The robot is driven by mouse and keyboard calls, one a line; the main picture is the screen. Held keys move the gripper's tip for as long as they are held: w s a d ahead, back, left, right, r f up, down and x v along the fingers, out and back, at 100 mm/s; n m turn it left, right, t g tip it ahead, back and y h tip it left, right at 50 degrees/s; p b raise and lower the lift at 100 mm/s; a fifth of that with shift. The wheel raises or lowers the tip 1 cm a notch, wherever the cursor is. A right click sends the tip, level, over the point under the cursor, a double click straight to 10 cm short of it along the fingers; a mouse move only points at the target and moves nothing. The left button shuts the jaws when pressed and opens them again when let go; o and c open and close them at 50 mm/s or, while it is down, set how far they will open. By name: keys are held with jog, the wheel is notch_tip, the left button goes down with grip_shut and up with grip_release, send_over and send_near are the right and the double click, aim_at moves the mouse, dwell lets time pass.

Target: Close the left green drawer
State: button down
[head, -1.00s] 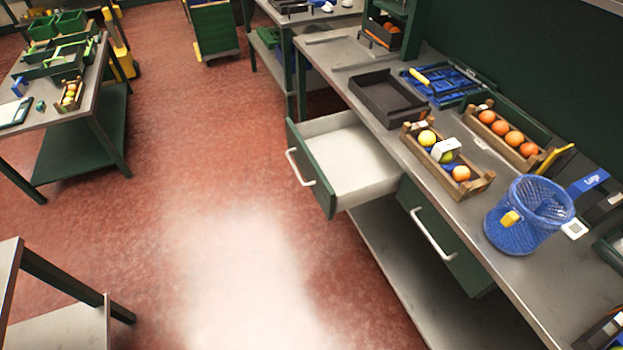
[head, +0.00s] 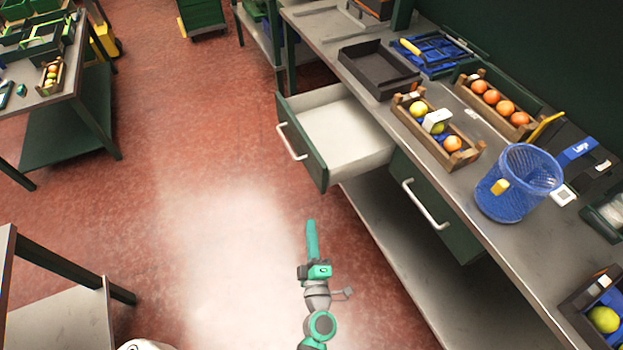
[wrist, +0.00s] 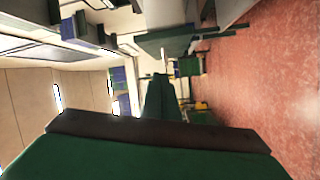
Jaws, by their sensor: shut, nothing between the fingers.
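The left green drawer (head: 318,160) is pulled out from under the workbench in the head view. Its pale inside is empty and its white bar handle (head: 289,142) faces the lower left. My teal gripper (head: 311,223) is shut and empty, over the red floor below and in front of the drawer in the picture, apart from it. A second green drawer (head: 425,195), to the right, is shut and has a similar handle. The wrist view is turned sideways, and I cannot make out the left drawer there.
The workbench top (head: 440,165) holds a black tray (head: 380,68), wooden crates of fruit (head: 437,140) and a blue mesh basket (head: 517,185). A lower shelf (head: 400,260) runs beneath. Another table (head: 60,270) stands at the lower left. The floor between is clear.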

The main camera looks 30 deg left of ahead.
aim_at(362, 166)
jog(key=w+a+n, duration=0.2)
jog(key=w+a, duration=0.2)
jog(key=w, duration=0.4)
jog(key=w+a+f+n+g+y, duration=0.1)
jog(key=w+a+n, duration=0.1)
jog(key=w+a, duration=0.3)
jog(key=shift+w+n+g, duration=0.3)
jog(key=shift+w+n, duration=0.1)
jog(key=shift+w, duration=1.5)
jog(key=w+d, duration=0.3)
jog(key=w, duration=0.2)
jog(key=w+d, duration=0.4)
jog(key=w, duration=0.1)
jog(key=w+d, duration=0.4)
jog(key=w, duration=0.1)
jog(key=shift+s+a, duration=0.1)
jog(key=shift+s, duration=0.05)
